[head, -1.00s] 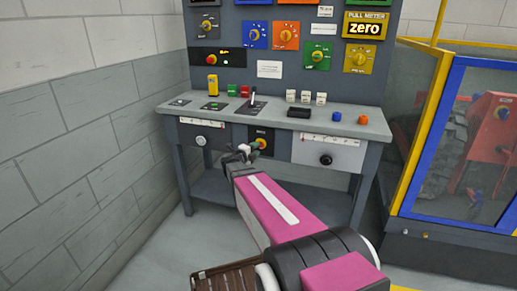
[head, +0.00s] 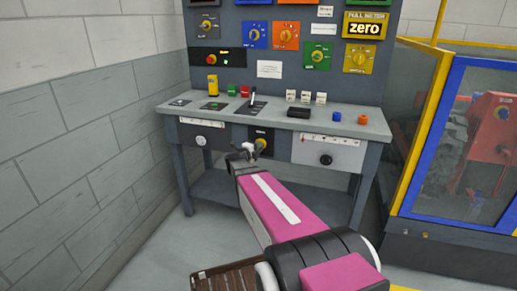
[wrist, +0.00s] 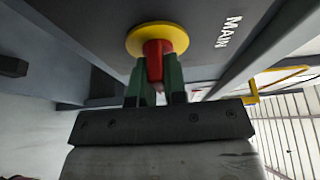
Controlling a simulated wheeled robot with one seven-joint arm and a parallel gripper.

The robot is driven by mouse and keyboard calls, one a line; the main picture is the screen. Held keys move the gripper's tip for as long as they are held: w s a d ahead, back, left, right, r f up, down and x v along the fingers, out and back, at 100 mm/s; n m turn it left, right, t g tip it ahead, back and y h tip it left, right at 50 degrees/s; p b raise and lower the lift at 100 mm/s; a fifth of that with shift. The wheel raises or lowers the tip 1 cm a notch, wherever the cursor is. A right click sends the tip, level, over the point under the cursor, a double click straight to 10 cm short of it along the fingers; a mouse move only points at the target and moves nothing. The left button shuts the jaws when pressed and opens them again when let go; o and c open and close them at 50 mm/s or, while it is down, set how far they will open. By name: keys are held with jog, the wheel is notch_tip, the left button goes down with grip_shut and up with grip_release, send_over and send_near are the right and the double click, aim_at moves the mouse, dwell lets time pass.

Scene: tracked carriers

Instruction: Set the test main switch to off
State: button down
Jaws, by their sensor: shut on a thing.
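The main switch is a red handle (wrist: 153,50) on a round yellow plate (wrist: 132,40), with the word MAIN beside it in the wrist view. It sits on a dark panel in the desk's front, where its yellow plate (head: 262,142) shows small in the head view, partly hidden by my gripper (head: 248,150). In the wrist view the green fingers of my gripper (wrist: 154,78) are shut on the red handle, one on each side. The handle points along the fingers in that view. No on or off mark is readable.
The grey desk (head: 375,125) carries buttons, a lever (head: 252,100) and a black box (head: 298,112). Gauge panels flank the switch. An upright panel of coloured dials (head: 286,35) stands behind. A brick wall is at left; a yellow and blue framed enclosure (head: 425,140) is at right.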

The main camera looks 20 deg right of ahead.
jog(key=shift+n, duration=0.3)
jog(key=n+t+h, duration=0.1)
jog(key=n, duration=0.3)
jog(key=n+t, duration=0.1)
jog(key=n, duration=0.1)
jog(key=n+t, duration=0.1)
jog(key=n, duration=0.2)
jog(key=shift+h, duration=0.3)
jog(key=n+t, duration=0.1)
jog(key=n, duration=0.2)
jog(key=n+t+y, duration=0.1)
jog(key=n+t, duration=0.1)
jog(key=n, duration=0.1)
jog(key=shift+n+t+y, duration=0.55)
jog(key=shift+n+y, duration=0.05)
jog(key=shift+n, duration=0.95)
jog(key=shift+n+t+y, duration=0.55)
jog(key=shift+n+y, duration=0.05)
jog(key=shift+n, duration=1.25)
jog(key=c, duration=1.2)
grip_release()
jog(key=shift+o, duration=0.2)
jog(key=shift+s, duration=0.1)
